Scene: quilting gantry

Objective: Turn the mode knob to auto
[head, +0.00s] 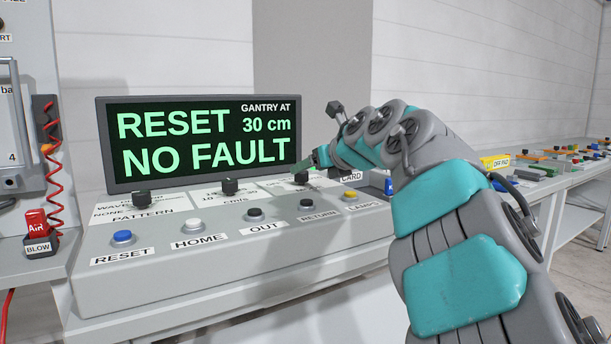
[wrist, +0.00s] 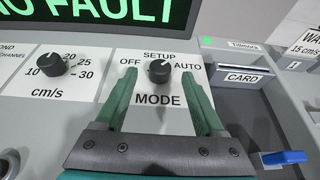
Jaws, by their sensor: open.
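The black mode knob (wrist: 159,71) stands on the white panel between the OFF, SETUP and AUTO labels, with MODE printed below. Its white mark seems to point up, near SETUP, but it is small. My gripper (wrist: 158,84) is open, its two green fingers on either side of the knob's near side. I cannot tell whether they touch it. In the head view my gripper (head: 320,158) is above the panel's right part, and the knob (head: 302,179) shows just below it, partly hidden.
The cm/s knob (wrist: 51,65) is left of the mode knob, and the card slot (wrist: 243,77) is to its right. The screen (head: 205,143) behind reads RESET, NO FAULT. Buttons such as the blue RESET (head: 122,237) line the console front.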

